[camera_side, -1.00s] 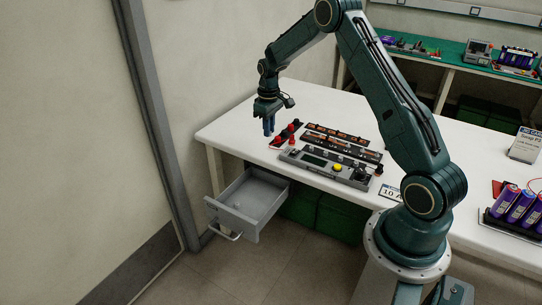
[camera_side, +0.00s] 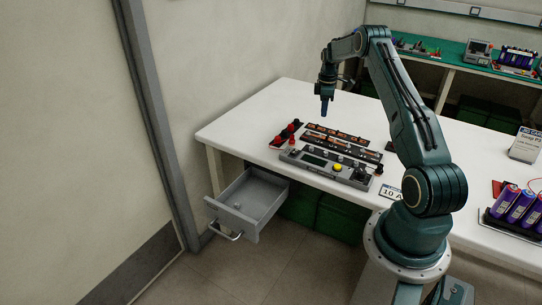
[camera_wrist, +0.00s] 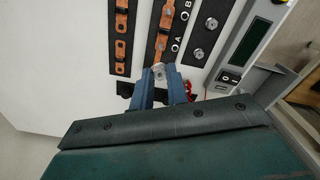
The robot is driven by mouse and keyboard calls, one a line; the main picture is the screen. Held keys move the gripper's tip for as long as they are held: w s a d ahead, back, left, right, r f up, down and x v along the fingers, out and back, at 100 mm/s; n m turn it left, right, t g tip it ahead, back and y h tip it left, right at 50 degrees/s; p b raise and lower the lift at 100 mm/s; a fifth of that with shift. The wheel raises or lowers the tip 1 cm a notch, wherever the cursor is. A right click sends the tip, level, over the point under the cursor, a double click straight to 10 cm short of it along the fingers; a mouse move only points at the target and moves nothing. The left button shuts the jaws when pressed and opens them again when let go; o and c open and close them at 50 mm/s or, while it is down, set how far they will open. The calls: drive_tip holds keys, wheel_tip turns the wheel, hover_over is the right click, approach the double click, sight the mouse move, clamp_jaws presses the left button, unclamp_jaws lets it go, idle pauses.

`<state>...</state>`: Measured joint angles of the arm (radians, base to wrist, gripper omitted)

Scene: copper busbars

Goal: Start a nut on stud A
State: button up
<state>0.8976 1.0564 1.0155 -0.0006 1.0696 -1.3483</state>
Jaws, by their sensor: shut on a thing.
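My gripper (camera_side: 325,111) hangs with its blue fingers pointing down above the table, behind the black boards. In the wrist view its fingers (camera_wrist: 159,86) are closed around a small silver nut (camera_wrist: 159,71) at their tips. A copper busbar (camera_wrist: 164,33) on a black board lies just beyond the nut in the wrist view. A white letter A (camera_wrist: 175,47) is printed beside it, with a letter B (camera_wrist: 185,16) further up. The fingers and nut hide part of the board's near end, and I cannot make out stud A clearly.
Another black board with copper pieces (camera_wrist: 121,42) lies to the left. A strip with silver knobs (camera_wrist: 198,53) and a grey panel lie to the right. Red and black parts (camera_side: 290,133) sit left of the boards. An open grey drawer (camera_side: 245,200) sticks out below the table.

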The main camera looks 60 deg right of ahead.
drive_tip(key=shift+f, duration=1.75)
drive_tip(key=shift+f, duration=0.15)
drive_tip(key=shift+f, duration=1.7)
drive_tip(key=shift+f, duration=0.65)
drive_tip(key=shift+m, duration=0.3)
drive_tip(key=m, duration=0.5)
drive_tip(key=shift+f, duration=0.1)
drive_tip(key=shift+m, duration=0.4)
drive_tip(key=shift+m, duration=0.3)
